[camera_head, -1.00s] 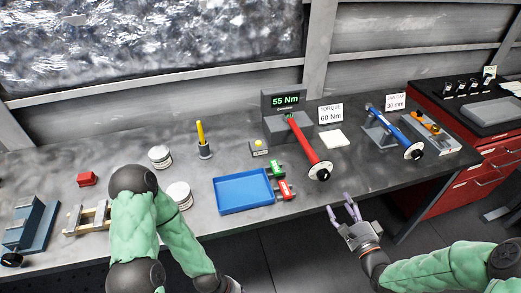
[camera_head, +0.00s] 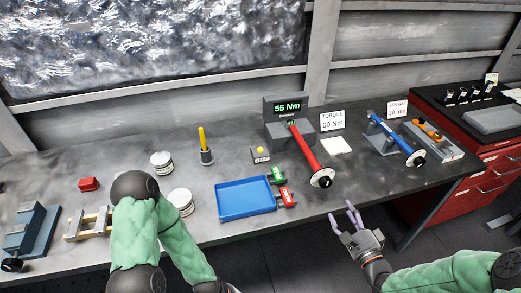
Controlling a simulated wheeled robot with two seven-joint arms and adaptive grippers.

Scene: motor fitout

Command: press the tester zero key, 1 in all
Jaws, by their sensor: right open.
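The torque tester (camera_head: 286,108) stands at the back of the bench, a grey block with a green display reading 55 Nm. A red-handled wrench (camera_head: 305,150) leans from it towards the front edge. A small grey box with a yellow button (camera_head: 260,154) sits left of the wrench; its label is too small to read, so I cannot tell if it is the zero key. My right gripper (camera_head: 343,221) is open and empty in front of the bench edge, below and right of the wrench end. My left arm comes in at lower left; its gripper is out of view.
A blue tray (camera_head: 247,215) lies near the front edge, with red and green tools (camera_head: 286,196) beside it. A torque sign (camera_head: 331,120) reads 60 Nm. A blue wrench (camera_head: 397,138) rests on a stand at right. White tins and a yellow-handled tool (camera_head: 202,139) stand at left.

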